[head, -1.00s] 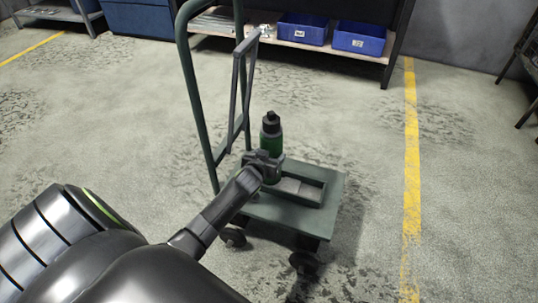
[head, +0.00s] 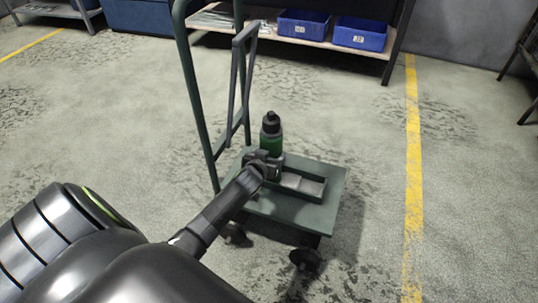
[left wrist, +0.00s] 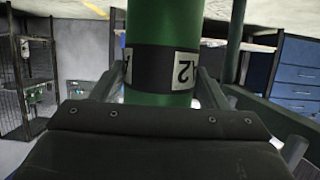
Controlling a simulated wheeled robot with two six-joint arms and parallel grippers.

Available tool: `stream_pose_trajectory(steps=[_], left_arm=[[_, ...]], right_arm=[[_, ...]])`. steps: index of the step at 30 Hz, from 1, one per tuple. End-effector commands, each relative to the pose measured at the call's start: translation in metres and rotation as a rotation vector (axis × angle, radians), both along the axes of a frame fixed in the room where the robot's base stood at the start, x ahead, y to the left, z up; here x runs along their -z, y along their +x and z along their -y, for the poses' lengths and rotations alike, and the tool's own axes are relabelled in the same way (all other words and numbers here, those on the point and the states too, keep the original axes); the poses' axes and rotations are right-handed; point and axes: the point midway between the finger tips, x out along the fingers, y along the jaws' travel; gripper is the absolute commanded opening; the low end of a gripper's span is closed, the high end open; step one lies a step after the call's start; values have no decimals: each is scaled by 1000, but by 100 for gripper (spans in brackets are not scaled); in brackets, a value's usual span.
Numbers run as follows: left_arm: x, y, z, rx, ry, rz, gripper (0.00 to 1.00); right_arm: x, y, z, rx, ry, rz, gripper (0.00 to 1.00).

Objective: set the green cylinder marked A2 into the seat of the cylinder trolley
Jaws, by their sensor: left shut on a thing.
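The green cylinder (head: 271,136) with a black cap stands upright in my left gripper (head: 268,162), over the left end of the trolley's seat. In the left wrist view the cylinder (left wrist: 165,25) fills the upper middle, with a black band and a white label reading A2, seen upside down. The left gripper's fingers (left wrist: 160,92) are shut on it, one on each side. The cylinder trolley (head: 290,218) is a green platform with a tall handle; its seat (head: 316,190) is a shallow framed recess. The cylinder's lower end is hidden by the gripper, so I cannot tell whether it touches the seat.
A shelf (head: 270,37) with blue bins (head: 362,36) stands behind the trolley. The trolley's handle frame (head: 196,100) rises close left of the cylinder. A yellow floor line (head: 412,170) runs at the right. The floor between is clear.

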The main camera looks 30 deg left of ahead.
Motion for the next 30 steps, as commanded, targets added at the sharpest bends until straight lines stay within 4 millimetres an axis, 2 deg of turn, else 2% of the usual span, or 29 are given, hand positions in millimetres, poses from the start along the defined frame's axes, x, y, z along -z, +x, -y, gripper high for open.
stream_pose_trajectory(steps=[1, 6, 12, 13, 18, 23, 30], left_arm=[[-5, 3, 1, 5, 2, 14, 70], [-4, 2, 1, 3, 2, 9, 92], [-2, 1, 0, 2, 0, 4, 93], [5, -2, 0, -3, -2, -10, 93], [-1, -8, 1, -2, -2, -6, 93], [-13, -30, 7, 0, -2, -3, 93], [-36, -80, 20, -1, -2, -1, 93]], right_arm=[[0, 0, 0, 0, 0, 0, 36], [0, 0, 0, 0, 0, 0, 36], [0, 0, 0, 0, 0, 0, 36], [1, 0, 0, 0, 0, 0, 36], [-4, 0, 0, 0, 0, 0, 36], [-17, 0, 0, 0, 0, 0, 36], [-37, 0, 0, 0, 0, 0, 36]])
